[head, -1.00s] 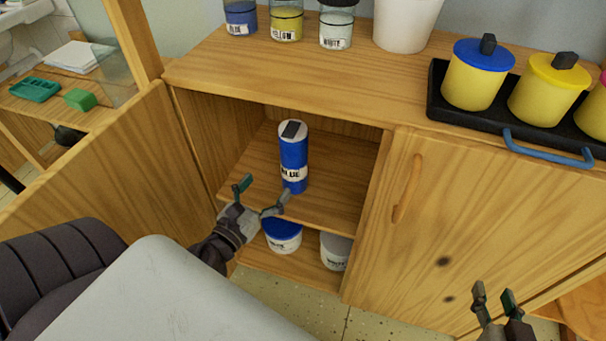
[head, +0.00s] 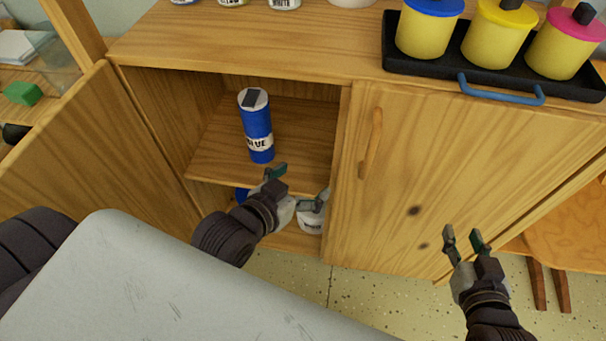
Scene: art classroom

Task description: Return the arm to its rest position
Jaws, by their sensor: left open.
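My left gripper (head: 297,187) is open and empty, in front of the open cabinet (head: 341,150), below and right of the blue bottle. The blue bottle (head: 257,128) with a white label and white top stands on the cabinet's middle shelf, apart from the gripper. My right gripper (head: 463,238) is open and empty, low in front of the closed right cabinet door (head: 470,170).
The open left door (head: 90,160) stands out to the left. A white tub (head: 311,219) and a mostly hidden blue-lidded container (head: 242,194) are on the lower shelf. A black tray (head: 400,60) with yellow pots stands on top. Floor (head: 380,290) is clear in front.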

